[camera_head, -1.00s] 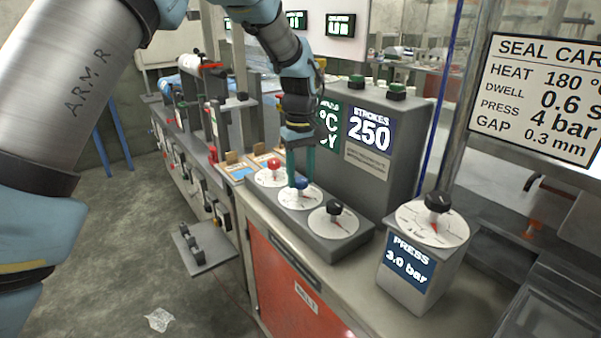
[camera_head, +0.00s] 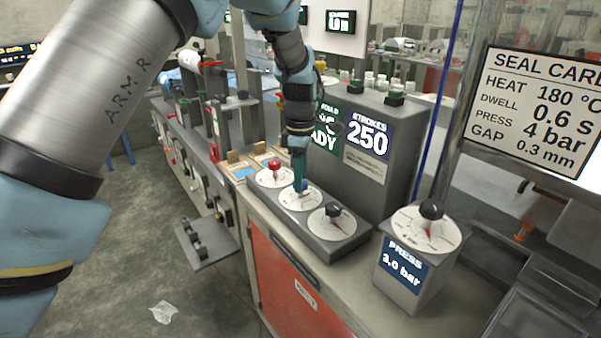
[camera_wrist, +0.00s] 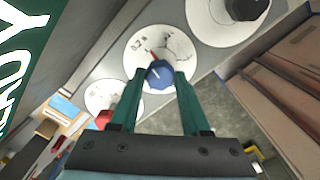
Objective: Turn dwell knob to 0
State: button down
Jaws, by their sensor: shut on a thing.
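The blue knob (camera_head: 303,187) sits on the middle of three white dials on a grey panel; its dial label is too small to read. In the wrist view the blue knob (camera_wrist: 160,74) lies between the two green fingertips of my gripper (camera_wrist: 161,80). A short red pointer (camera_wrist: 151,56) shows at its edge, toward the upper left of the white dial (camera_wrist: 180,47). In the head view my gripper (camera_head: 299,183) points down onto the blue knob and is shut on it. The fingers overlap there and hide part of the knob and dial.
A red knob (camera_head: 275,165) and a black knob (camera_head: 333,210) flank the blue one closely. A separate press box (camera_head: 405,270) stands to the right, reading about 3.0 bar. A grey display box (camera_head: 385,160) rises behind. The seal card (camera_head: 535,105) lists dwell 0.6 s.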

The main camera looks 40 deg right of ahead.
jog(key=shift+n+p, duration=0.4)
jog(key=shift+n, duration=0.6)
jog(key=shift+c, duration=1.9)
grip_release()
jog(key=shift+r, duration=0.1)
notch_tip(320, 180, up, 11)
jog(key=b, duration=0.2)
jog(key=shift+b, duration=0.35)
jog(key=shift+w+a+f, duration=0.1)
jog(key=shift+f, duration=0.1)
